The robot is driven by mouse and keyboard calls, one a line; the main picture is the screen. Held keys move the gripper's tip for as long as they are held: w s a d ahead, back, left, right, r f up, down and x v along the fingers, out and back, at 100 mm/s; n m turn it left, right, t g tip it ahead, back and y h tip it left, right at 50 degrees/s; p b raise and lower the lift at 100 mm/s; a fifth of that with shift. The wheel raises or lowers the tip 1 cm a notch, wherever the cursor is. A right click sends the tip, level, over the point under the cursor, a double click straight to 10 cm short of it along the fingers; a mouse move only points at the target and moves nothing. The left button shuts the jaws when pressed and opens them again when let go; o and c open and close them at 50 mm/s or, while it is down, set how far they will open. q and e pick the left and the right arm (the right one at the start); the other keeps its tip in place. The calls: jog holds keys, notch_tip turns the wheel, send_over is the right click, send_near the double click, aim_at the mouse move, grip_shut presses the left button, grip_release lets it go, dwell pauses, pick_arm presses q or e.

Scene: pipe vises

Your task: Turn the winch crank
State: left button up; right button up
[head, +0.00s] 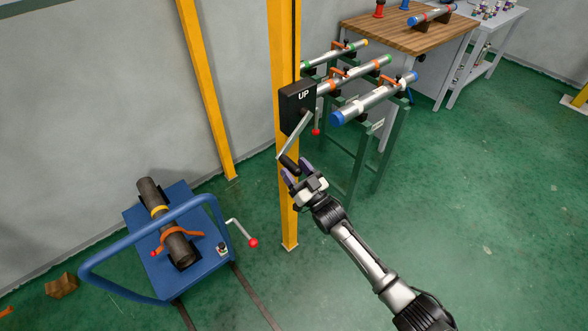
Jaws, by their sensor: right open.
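The winch is a black box (298,103) marked "UP", mounted on a yellow post (285,55). Its silver crank arm (295,136) slants down and left from the box. A dark handle (287,161) sits at the crank's lower end. My right gripper (295,171) comes in from the lower right. It is open, with its purple fingertips close to the handle's near end. I cannot tell whether they touch it. The gripper hides part of the post. My left gripper is not in view.
A green stand (366,150) holds several pipes just right of the winch. A red-knobbed lever (316,131) is beside the crank. A blue cart (140,234) with a dark pipe stands at lower left. A wooden-topped bench (395,35) is behind. The floor at right is clear.

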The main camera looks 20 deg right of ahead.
jog(key=shift+w+a+r, duration=0.15)
jog(key=shift+w, duration=0.15)
grip_shut()
dwell(0.5)
